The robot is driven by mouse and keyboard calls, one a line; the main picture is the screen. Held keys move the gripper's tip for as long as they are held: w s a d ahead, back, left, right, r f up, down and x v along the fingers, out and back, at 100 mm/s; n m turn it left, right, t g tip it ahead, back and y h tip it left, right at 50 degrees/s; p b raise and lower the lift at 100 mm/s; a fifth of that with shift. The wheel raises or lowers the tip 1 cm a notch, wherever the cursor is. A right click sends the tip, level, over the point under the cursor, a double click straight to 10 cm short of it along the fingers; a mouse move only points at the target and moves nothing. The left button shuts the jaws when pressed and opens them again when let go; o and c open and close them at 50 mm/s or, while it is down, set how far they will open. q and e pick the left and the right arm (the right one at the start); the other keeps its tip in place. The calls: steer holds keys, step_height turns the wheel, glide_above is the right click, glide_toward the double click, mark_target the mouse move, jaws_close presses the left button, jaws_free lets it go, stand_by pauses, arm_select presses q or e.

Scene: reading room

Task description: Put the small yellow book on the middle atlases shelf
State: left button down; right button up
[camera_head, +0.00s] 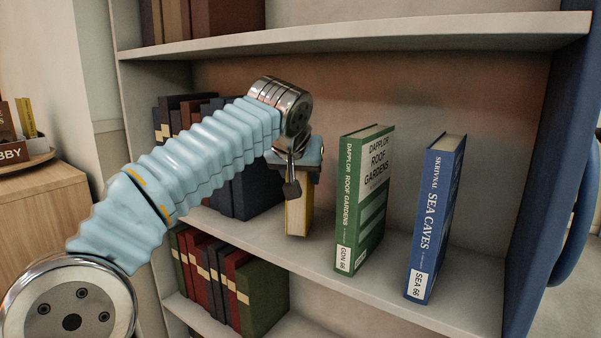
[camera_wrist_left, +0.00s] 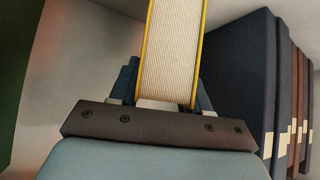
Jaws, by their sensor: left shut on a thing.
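The small yellow book (camera_head: 298,213) hangs upright below my left gripper (camera_head: 293,180), page edges facing out, at the middle shelf (camera_head: 440,298). My left gripper is shut on it from above. In the left wrist view the yellow book (camera_wrist_left: 172,50) extends away from between the fingers (camera_wrist_left: 165,100). Its lower end is at or close above the shelf board; I cannot tell if it touches. The green Dapplor Roof Gardens book (camera_head: 362,200) stands just to its right, apart. My right gripper is in neither view.
A blue Sea Caves book (camera_head: 436,215) stands further right on the same shelf. Dark books (camera_head: 240,195) stand to the left, behind my arm; they also show in the wrist view (camera_wrist_left: 245,70). Bound books (camera_head: 262,295) fill part of the lower shelf. The upper shelf (camera_head: 400,35) is overhead.

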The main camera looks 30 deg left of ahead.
arm_select(q)
steer(key=shift+f, duration=0.3)
steer(key=shift+c, duration=2.2)
jaws_free()
